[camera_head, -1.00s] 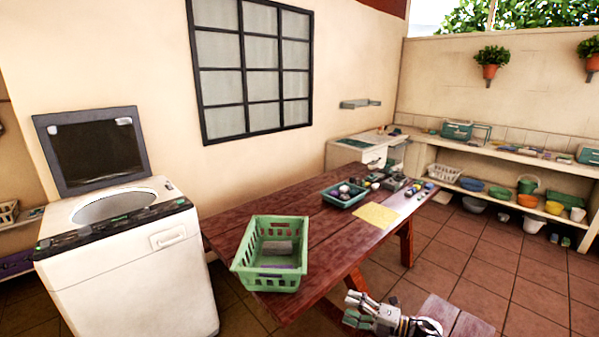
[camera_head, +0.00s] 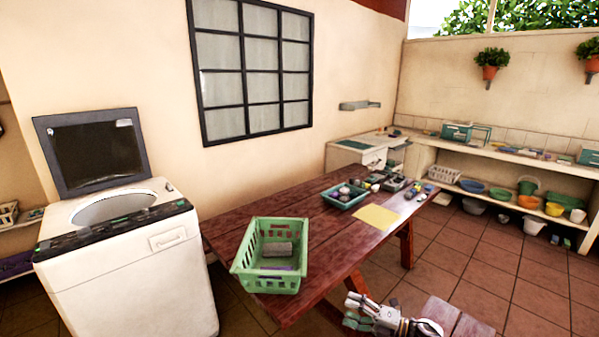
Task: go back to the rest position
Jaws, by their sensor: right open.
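My right gripper (camera_head: 352,311) shows at the bottom of the head view, low in front of the table's near right side and beside the bench. It is open, and I see nothing between its fingers. It is apart from the table (camera_head: 330,235). My left gripper is out of the picture.
A green basket (camera_head: 268,280) with a grey item inside stands on the table's near left end. A teal tray (camera_head: 345,201) and a yellow cloth (camera_head: 376,217) lie farther back. An open-lidded washing machine (camera_head: 130,270) stands left. A wooden bench (camera_head: 455,322) is at bottom right.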

